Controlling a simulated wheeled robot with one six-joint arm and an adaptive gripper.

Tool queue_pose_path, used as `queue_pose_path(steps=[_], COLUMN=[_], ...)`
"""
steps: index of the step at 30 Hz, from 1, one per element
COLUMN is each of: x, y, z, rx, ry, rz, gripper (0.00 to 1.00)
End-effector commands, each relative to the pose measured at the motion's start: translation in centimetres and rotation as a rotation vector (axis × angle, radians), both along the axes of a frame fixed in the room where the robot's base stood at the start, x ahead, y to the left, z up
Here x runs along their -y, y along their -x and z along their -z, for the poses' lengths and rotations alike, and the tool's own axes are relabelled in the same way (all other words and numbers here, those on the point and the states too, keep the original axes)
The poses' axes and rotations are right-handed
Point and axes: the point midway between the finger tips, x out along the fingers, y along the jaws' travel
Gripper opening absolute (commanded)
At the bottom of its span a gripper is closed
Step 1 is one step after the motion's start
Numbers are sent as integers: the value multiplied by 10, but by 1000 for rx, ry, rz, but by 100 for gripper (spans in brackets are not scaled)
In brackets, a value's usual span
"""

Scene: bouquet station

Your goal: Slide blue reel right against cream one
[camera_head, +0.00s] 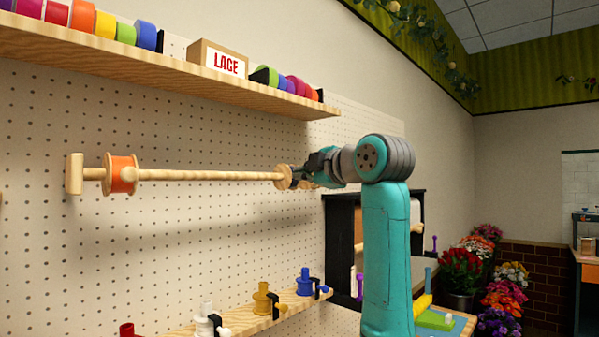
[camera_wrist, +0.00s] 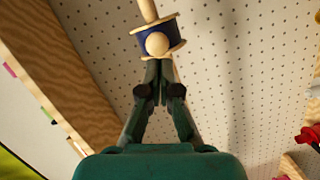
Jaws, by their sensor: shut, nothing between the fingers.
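A blue reel (camera_wrist: 146,38) with pale wooden flanges and a round pale knob is on the wooden rod (camera_wrist: 148,10) in the wrist view. In the head view only its wooden flange (camera_head: 284,177) shows clearly, near the rod's right part; my gripper hides the rest. My gripper (camera_wrist: 160,66) is shut and empty, its fingertips close at the reel's near flange. I cannot tell whether they touch it. In the head view my gripper (camera_head: 312,172) is just right of the reel. I cannot make out a cream reel on the rod.
An orange reel (camera_head: 119,174) sits near the rod's left end, by the wooden end block (camera_head: 74,174). A shelf (camera_head: 150,61) with ribbon rolls and a LACE box (camera_head: 218,59) runs above. The bare rod between the reels is clear.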

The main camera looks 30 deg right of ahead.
Motion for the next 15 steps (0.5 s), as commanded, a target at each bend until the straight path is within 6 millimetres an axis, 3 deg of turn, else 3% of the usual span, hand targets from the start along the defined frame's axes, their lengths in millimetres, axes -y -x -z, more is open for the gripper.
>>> queue_pose_path(steps=[8, 15], x=[1, 33], y=[0, -11], z=[0, 1], rx=[0, -4], ry=[0, -1], rz=[0, 3], gripper=[0, 0])
